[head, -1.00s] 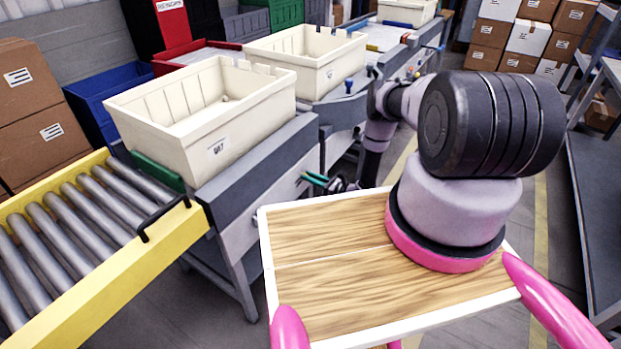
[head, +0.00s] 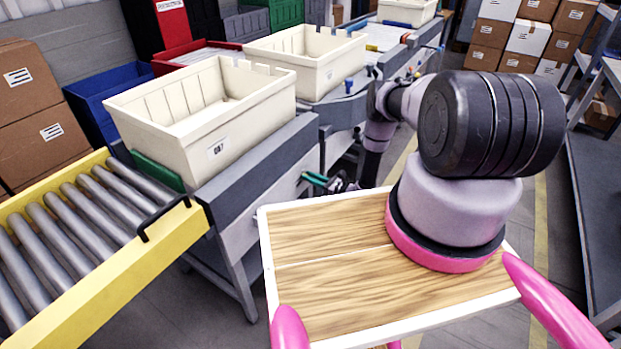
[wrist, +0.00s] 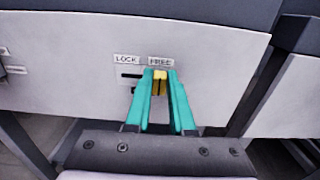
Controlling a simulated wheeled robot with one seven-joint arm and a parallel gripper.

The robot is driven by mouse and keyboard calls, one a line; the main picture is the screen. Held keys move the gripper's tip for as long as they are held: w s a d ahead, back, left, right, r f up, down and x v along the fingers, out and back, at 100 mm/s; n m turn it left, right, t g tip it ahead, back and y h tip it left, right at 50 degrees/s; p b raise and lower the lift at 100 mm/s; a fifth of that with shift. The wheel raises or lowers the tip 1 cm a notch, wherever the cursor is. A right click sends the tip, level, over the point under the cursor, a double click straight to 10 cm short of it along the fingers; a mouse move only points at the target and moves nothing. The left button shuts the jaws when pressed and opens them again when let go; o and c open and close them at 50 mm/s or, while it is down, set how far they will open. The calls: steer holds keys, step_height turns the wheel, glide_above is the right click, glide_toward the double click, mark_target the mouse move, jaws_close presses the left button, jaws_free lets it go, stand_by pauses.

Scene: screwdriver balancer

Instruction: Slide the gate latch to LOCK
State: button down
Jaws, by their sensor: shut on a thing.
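The gate latch is a yellow tab (wrist: 160,82) on a pale panel (wrist: 215,75) in the wrist view. It sits under the FREE label (wrist: 160,62). The LOCK label (wrist: 125,59) is to its left, with a dark slot (wrist: 130,76) below it. My gripper (wrist: 160,86) has teal fingers on both sides of the yellow tab and is shut on it. In the head view, my gripper (head: 309,178) is at the side of the grey bench, and the latch itself is hidden or too small to see.
A cream tote (head: 205,125) stands on the bench above the panel. A yellow-framed roller conveyor (head: 150,260) is at the left, with a black handle (head: 160,220) near its end. Another cream tote (head: 305,60) stands farther back. Open floor lies at the right of the bench.

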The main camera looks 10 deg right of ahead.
mark_target(295, 181)
steer(key=shift+s+a, duration=1.75)
steer(key=shift+s, duration=0.1)
steer(key=shift+f, duration=0.1)
steer(key=c, duration=0.8)
jaws_free()
steer(key=shift+o, duration=0.2)
steer(key=shift+s+d, duration=0.15)
steer(key=shift+d, duration=0.15)
steer(key=v, duration=1)
